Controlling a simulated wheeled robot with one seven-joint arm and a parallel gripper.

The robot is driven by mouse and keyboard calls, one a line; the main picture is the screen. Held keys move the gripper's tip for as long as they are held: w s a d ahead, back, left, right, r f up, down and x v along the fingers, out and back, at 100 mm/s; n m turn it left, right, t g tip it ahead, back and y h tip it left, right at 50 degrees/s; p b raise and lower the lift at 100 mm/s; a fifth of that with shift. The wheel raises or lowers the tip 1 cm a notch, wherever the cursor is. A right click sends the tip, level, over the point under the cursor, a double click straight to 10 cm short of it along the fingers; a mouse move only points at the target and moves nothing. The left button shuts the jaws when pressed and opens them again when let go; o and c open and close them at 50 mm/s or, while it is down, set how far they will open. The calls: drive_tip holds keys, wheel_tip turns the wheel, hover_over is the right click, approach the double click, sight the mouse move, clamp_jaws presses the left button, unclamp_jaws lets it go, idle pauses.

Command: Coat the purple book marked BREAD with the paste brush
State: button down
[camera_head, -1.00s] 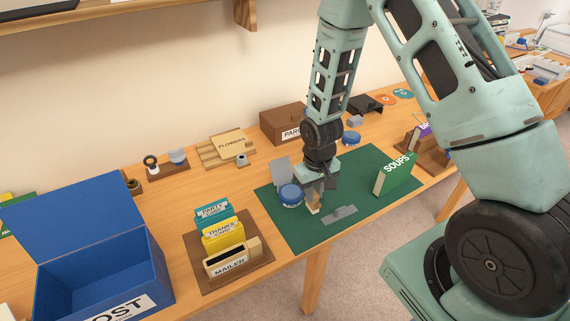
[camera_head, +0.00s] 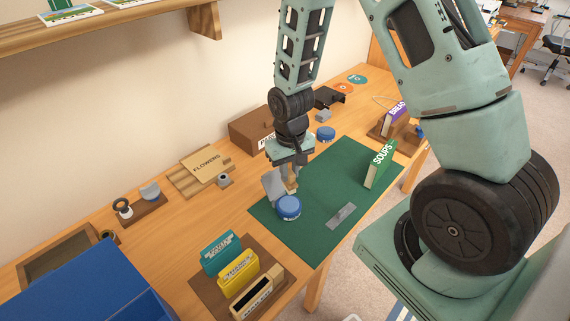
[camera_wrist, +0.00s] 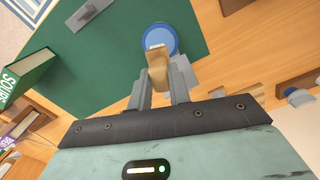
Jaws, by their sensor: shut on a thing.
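My gripper (camera_head: 289,172) is shut on a tan wooden brush (camera_wrist: 157,68) and points down over the green mat (camera_head: 325,190). A round blue-topped pot (camera_head: 288,208) stands on the mat. The brush end overlaps the pot's rim in the wrist view; I cannot tell whether they touch. The purple book marked BREAD (camera_head: 396,115) stands in a brown holder at the far right, well away from my gripper. It also shows at the left edge of the wrist view (camera_wrist: 24,124). My arm partly hides the area beside it.
A green SOUPS book (camera_head: 379,164) stands on the mat's right side. A grey upright piece (camera_head: 272,184) is beside the pot, and a flat grey piece (camera_head: 341,215) lies in front. A second blue pot (camera_head: 326,133) stands behind. Card holder (camera_head: 212,288) and blue box (camera_head: 75,290) are left.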

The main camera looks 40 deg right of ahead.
sight(290, 185)
drive_tip(key=shift+f+b, duration=2.4)
drive_tip(key=shift+f, duration=0.5)
drive_tip(key=shift+s+f, duration=0.1)
drive_tip(key=shift+f, duration=0.4)
wheel_tip(290, 185, up, 7)
drive_tip(key=p, duration=0.5)
drive_tip(key=shift+r+p, duration=0.1)
drive_tip(key=shift+p, duration=0.2)
idle(0.4)
